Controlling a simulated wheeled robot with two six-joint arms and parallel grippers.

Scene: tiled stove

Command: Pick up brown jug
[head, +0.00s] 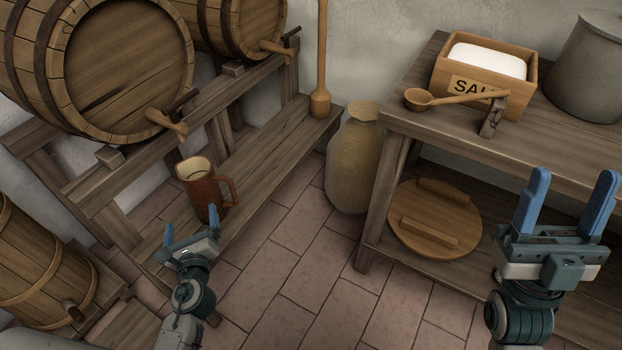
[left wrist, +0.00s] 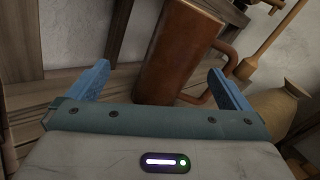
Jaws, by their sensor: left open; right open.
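The brown jug (head: 202,190) stands upright on the low wooden shelf below the barrels in the head view. Its handle is on the right side and its inside looks pale. My left gripper (head: 190,236) is open just in front of the jug, with its lower body near the fingers. In the left wrist view the jug (left wrist: 184,52) appears beyond and between the two open blue fingers (left wrist: 160,82), with its handle near the right finger. I cannot tell whether they touch. My right gripper (head: 568,205) is open and empty in front of the right-hand table.
Barrels (head: 130,65) with wooden taps lie on a rack above the shelf (head: 262,165). A tan sack-like jar (head: 354,160) stands on the tiled floor. The right table (head: 395,118) holds a salt box (head: 487,85), a wooden ladle (head: 455,99) and a grey pot (head: 590,68).

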